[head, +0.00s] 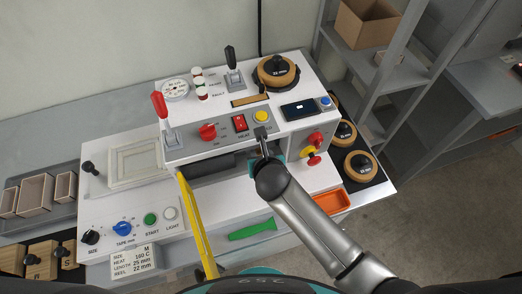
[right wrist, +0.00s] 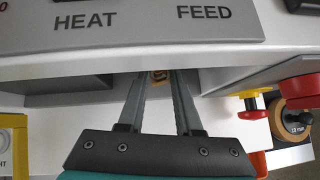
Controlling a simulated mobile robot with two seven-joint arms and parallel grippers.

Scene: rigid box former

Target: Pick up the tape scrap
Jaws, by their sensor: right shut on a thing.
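The tape scrap (right wrist: 160,77) is a small tan-brown piece at the fingertips in the right wrist view, below the front edge of the machine's upper housing. My right gripper (right wrist: 159,80) is shut on it, with the two fingers slanting in towards each other. In the head view my right gripper (head: 262,140) reaches the recess under the control panel, and I cannot make out the scrap there. My left gripper is not in view.
The white box-forming machine (head: 295,185) has a heat switch (head: 240,123) and a yellow feed button (head: 262,116) just above my gripper. A yellow guard bar (head: 193,222) stands to the left. Red and yellow knobs (head: 312,148), an orange tray (head: 331,202) and a green tool (head: 252,229) lie around it.

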